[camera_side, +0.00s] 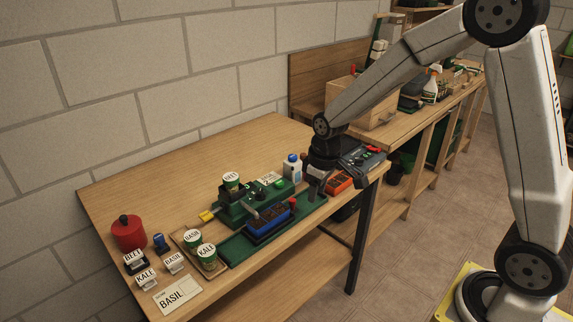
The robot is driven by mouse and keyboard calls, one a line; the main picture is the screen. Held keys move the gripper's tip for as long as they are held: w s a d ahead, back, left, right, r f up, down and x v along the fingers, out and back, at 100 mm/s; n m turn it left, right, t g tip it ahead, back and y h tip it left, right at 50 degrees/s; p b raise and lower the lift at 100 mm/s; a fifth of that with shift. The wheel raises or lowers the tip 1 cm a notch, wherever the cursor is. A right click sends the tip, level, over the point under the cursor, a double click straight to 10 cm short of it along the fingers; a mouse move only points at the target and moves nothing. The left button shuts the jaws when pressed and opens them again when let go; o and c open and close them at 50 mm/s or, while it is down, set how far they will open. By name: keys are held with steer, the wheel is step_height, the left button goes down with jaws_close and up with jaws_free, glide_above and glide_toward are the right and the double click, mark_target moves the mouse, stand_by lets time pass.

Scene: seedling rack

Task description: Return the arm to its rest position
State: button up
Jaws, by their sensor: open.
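My gripper (314,188) hangs at the end of my arm, pointing down over the right part of the near wooden table (130,195). Its jaws are open with nothing seen between them. It is close to a white bottle with a blue cap (292,167) on its left and an orange-red tray (339,182) on its right. Whether it touches either cannot be told. My arm reaches in from the right, with its base at the lower right.
A blue tray of soil (268,222) stands on a green mat (240,248). Labelled cups, including KALE (206,256), a red canister (128,233) and label cards (178,296) are at left. A wooden crate (372,108) and spray bottle (430,88) stand on the far bench.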

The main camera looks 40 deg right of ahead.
steer(key=s+a+m+t, duration=0.1)
steer(key=s+a+m, duration=0.1)
steer(key=s, duration=1.1)
steer(key=shift+a, duration=0.25)
